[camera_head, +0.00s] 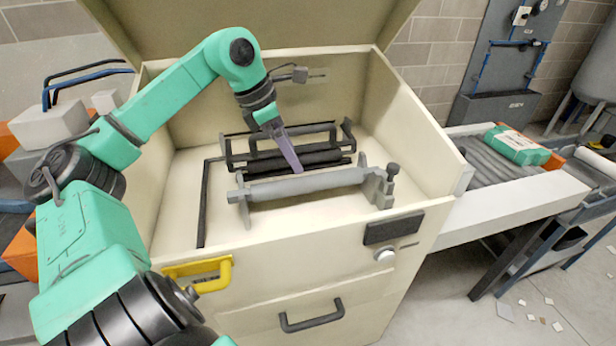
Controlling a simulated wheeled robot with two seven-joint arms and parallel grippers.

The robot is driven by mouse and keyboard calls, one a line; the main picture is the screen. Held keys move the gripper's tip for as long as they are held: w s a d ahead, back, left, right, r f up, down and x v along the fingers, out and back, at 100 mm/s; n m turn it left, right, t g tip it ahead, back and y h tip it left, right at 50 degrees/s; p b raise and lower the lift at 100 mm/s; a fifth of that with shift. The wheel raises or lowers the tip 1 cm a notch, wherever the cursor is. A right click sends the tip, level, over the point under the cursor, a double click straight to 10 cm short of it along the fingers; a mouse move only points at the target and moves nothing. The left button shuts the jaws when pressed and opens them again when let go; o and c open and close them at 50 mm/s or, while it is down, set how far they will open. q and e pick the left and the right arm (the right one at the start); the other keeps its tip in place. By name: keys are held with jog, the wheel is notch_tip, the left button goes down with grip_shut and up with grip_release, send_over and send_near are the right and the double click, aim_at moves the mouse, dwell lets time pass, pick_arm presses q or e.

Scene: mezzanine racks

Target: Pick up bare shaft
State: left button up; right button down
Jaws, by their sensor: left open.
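A light grey bare shaft (310,186) lies level across grey end supports inside an open cream cabinet (330,275). A dark roller (290,164) in a black frame lies parallel just behind it. My left arm reaches in from the left. My left gripper (297,168) points down over the dark roller, its tips close to the far side of the shaft near its middle. It is seen edge-on, so the gap between its fingers is hidden. It holds nothing that I can see, and I cannot tell whether it touches the shaft. My right gripper is not in view.
The cabinet's side walls and raised lid (255,25) surround the work area. A black knob (393,170) stands at the shaft's right end. A yellow handle (200,272) is on the front left. A conveyor with a green-and-white package (517,146) stands to the right.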

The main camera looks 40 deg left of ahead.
aim_at(306, 177)
pick_arm(q)
jog(key=p+x, duration=0.1)
jog(key=x, duration=0.2)
jog(key=shift+w+a+f, duration=0.15)
jog(key=shift+w, duration=0.05)
jog(key=shift+w+f+p, duration=0.3)
jog(key=shift+f+p, duration=0.3)
jog(key=shift+w+f+p, duration=0.25)
jog(key=shift+f+p, duration=0.3)
jog(key=shift+p, duration=0.05)
jog(key=x, duration=0.3)
jog(key=shift+s+f, duration=0.15)
jog(key=shift+s, duration=0.1)
jog(key=shift+w+d+f, duration=0.15)
jog(key=shift+d, duration=0.1)
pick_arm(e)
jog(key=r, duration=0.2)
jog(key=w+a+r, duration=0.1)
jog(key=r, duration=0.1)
pick_arm(q)
jog(key=shift+a, duration=0.1)
jog(key=c, duration=1)
grip_shut()
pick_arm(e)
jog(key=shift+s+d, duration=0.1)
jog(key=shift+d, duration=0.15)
